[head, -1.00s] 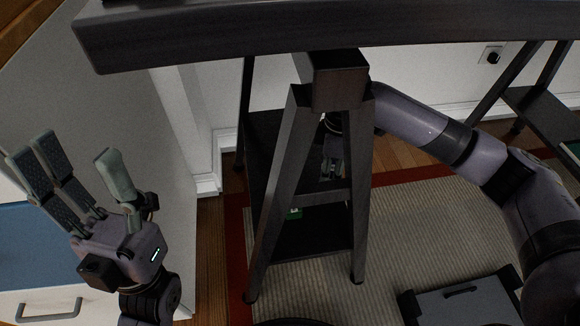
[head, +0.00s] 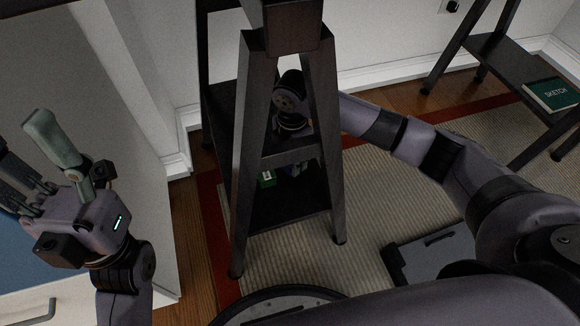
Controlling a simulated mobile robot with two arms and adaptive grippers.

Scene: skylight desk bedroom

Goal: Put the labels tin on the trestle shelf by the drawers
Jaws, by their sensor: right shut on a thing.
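My right gripper (head: 294,169) shows through the near trestle legs, low over the lower trestle shelf (head: 290,205). The crossbar and legs hide part of it. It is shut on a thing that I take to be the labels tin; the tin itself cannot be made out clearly. A small green item with a white mark (head: 267,178) is at the shelf, just left of the gripper.
The trestle's near legs (head: 254,130) and crossbar stand between the camera and the shelf. A second trestle (head: 490,60) at the right holds a green SKETCH book (head: 552,94). A grey case (head: 430,256) lies on the striped rug (head: 390,200). A drawer handle (head: 40,312) is at lower left.

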